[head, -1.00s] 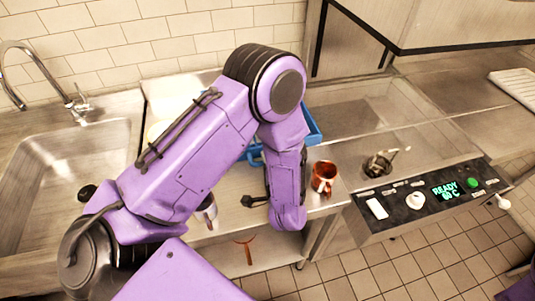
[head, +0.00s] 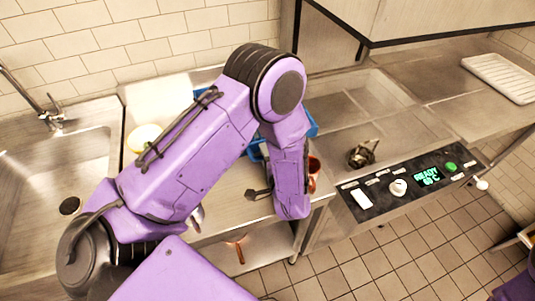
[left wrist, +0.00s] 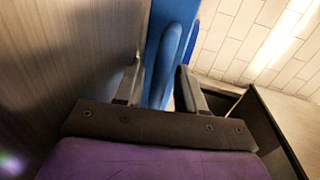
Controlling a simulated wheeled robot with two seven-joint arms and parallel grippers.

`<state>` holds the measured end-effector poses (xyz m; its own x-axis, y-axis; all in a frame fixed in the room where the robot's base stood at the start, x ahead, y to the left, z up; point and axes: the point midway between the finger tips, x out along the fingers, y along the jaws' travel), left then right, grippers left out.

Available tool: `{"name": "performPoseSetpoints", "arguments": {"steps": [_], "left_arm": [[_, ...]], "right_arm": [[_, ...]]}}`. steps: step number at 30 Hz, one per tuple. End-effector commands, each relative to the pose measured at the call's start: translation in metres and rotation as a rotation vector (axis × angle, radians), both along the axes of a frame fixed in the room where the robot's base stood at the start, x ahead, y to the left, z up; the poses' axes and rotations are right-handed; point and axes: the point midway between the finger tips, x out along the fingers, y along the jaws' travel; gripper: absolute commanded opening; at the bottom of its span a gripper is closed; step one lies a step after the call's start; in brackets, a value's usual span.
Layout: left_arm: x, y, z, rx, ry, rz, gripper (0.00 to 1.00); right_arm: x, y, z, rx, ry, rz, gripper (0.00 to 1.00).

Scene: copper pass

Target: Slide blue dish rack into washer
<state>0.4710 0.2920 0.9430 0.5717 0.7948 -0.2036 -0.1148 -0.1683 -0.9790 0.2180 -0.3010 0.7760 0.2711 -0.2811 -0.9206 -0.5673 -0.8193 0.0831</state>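The blue dish rack (head: 312,127) is mostly hidden behind my left arm, on the bench between sink and washer; only blue pieces show. In the left wrist view, a blue wall of it (left wrist: 171,58) rises between the fingers of my left gripper (left wrist: 160,88). The fingers stand apart on either side of the wall, with a pale gap beside the right one; I see no clear grip. The washer's bed (head: 350,105) is just right of the rack, under a raised metal hood (head: 420,15). My right gripper is out of view; only a purple arm part shows at bottom right.
A red-brown mug (head: 314,170) is half hidden beside my arm, near the bench's front edge. A dark metal object (head: 362,153) sits by the control panel (head: 410,185), which reads READY. A sink (head: 55,190) is at left, a white tray (head: 500,78) at far right.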

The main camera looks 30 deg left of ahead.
Motion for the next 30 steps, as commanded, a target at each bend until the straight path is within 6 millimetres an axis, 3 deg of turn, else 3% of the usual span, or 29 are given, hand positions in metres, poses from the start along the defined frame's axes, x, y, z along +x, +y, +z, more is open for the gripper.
{"name": "performPoseSetpoints", "arguments": {"steps": [8, 21, 30], "left_arm": [[-0.002, -0.006, -0.001, -0.002, 0.001, -0.006, 0.39], [-0.054, -0.076, 0.018, -0.002, -0.001, -0.005, 0.39], [-0.06, -0.083, 0.021, -0.001, 0.0, -0.001, 0.39]], "right_arm": [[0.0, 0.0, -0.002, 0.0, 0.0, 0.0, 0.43], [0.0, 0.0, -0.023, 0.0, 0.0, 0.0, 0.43], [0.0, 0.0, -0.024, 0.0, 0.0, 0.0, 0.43]]}}
